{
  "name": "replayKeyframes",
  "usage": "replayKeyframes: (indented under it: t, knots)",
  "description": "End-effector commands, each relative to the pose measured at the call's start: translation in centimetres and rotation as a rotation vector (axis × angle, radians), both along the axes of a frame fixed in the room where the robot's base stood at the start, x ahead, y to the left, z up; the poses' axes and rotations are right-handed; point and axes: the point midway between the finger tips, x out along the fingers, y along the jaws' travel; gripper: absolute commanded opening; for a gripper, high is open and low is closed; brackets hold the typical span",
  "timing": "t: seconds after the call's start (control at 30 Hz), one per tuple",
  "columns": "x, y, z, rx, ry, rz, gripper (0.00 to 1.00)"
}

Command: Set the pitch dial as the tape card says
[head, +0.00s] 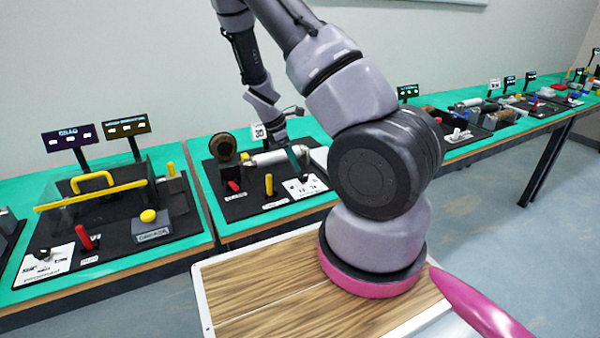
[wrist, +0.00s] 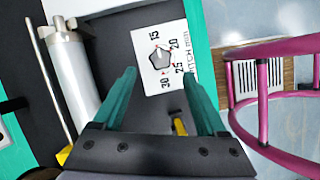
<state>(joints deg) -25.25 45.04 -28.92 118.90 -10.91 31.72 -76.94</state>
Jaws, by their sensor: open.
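The pitch dial is a small grey knob (wrist: 160,58) on a white plate (wrist: 178,80) marked 15, 20, 25 and 30 in the wrist view. Which number the knob points at is not clear. The plate also shows in the head view (head: 313,184), below my gripper. My gripper (wrist: 158,73) is open and empty, its two teal fingers either side of the plate's lower part, with the knob just beyond the tips. Touch cannot be told. The small white tape card (head: 258,131) stands behind the station; its number looks like 30 but is blurred.
A silver cylinder (wrist: 75,75) lies left of the dial plate. A yellow post (head: 269,184) and a red lever (head: 234,186) stand on the same black board. A clear-covered station with a yellow handle (head: 92,182) is at left; other stations line the bench at right.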

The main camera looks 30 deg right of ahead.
Motion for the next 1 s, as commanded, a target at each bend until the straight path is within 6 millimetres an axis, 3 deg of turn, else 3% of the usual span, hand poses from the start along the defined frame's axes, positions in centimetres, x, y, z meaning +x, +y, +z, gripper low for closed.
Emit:
replayKeyframes:
  t: [0.1, 0.3, 0.7, 0.9, 1.0]
  knots:
    - [-0.4, -0.9, -2.2, -0.001, 0.004, -0.002, 0.75]
    - [-0.6, -1.8, -4.5, 0.000, 0.002, -0.003, 0.75]
    - [-0.6, -2.1, -5.1, 0.001, -0.001, -0.002, 0.75]
    - [-0.6, -2.1, -5.1, 0.001, -0.001, -0.002, 0.00]
    - [-0.6, -2.1, -5.1, 0.001, -0.001, -0.002, 0.00]
